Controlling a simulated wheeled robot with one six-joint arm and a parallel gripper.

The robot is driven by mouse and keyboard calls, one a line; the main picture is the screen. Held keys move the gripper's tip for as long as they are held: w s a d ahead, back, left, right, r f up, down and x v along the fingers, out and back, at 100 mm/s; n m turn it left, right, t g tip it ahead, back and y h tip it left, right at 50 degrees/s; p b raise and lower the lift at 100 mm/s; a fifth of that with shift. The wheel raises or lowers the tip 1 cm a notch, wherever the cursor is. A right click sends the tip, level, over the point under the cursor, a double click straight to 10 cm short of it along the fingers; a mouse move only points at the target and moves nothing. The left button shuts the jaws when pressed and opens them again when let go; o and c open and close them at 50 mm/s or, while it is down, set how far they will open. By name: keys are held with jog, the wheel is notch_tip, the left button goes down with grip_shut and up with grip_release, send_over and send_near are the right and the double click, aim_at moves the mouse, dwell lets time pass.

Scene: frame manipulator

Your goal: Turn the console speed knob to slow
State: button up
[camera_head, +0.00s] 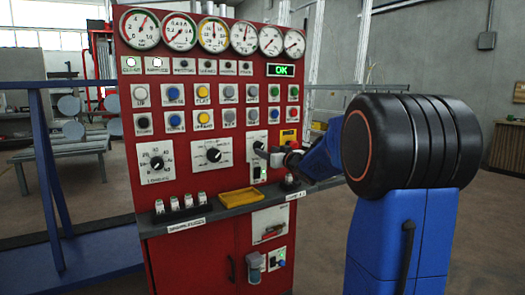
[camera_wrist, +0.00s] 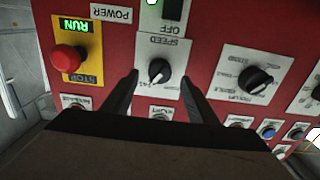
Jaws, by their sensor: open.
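The speed knob (camera_wrist: 158,71) is a black round knob on a white plate marked SPEED (camera_wrist: 168,48), upside down in the wrist view. Its white mark points toward the lower left of that picture, near small lettering that I cannot read surely. My gripper (camera_wrist: 159,76) is open, with one dark finger on each side of the knob and gaps visible between fingers and knob. In the head view my gripper (camera_head: 273,155) is at the right part of the red console (camera_head: 213,184), in front of the speed plate (camera_head: 256,136), and partly hides the knob.
In the wrist view, a red stop button (camera_wrist: 69,59) on a yellow plate lies left, and another black knob (camera_wrist: 256,79) lies right. In the head view, a yellow tray (camera_head: 241,198) and several switches sit on the console ledge below. A blue frame (camera_head: 45,180) stands left.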

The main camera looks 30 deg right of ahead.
aim_at(262, 148)
jog(key=shift+w, duration=2.15)
jog(key=c, duration=1.1)
